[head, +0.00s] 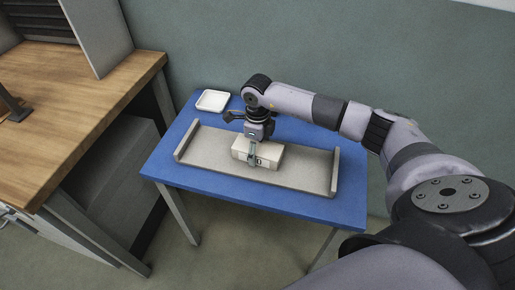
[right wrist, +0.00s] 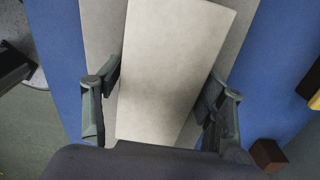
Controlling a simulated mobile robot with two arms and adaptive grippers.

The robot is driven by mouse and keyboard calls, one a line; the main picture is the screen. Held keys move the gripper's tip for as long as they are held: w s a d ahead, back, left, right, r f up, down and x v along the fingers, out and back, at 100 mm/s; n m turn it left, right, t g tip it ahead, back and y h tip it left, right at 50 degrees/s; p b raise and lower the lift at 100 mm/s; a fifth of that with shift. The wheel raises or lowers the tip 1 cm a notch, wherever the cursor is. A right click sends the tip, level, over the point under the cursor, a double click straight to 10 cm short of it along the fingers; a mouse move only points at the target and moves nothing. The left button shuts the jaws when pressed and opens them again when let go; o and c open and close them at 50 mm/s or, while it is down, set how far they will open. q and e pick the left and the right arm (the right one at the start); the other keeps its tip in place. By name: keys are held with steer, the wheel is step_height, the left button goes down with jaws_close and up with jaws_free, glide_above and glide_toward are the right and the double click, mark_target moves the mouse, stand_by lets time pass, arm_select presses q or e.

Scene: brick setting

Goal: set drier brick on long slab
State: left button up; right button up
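A pale grey-beige brick (head: 268,156) with a dark mark on its front face is at the middle of the long slab (head: 213,150), a grey board with raised ends on the blue table. My right gripper (head: 252,152) points down over the brick, with one finger against its front face. In the right wrist view the brick (right wrist: 175,60) lies between the two fingers (right wrist: 160,100), which appear to press its sides. Whether the brick rests on the slab or is just above it is hard to tell. My left gripper is not in view.
A white tray (head: 213,100) sits at the back left of the blue table (head: 330,208). A dark red-brown block (right wrist: 268,155) lies beside the slab in the right wrist view. A wooden bench (head: 75,95) stands at the left. The slab is bare on both sides of the brick.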

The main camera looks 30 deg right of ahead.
steer(key=shift+o, duration=1.1)
steer(key=shift+r, duration=0.55)
step_height(320, 180, up, 11)
steer(key=shift+r+b, duration=0.15)
steer(key=shift+b, duration=0.2)
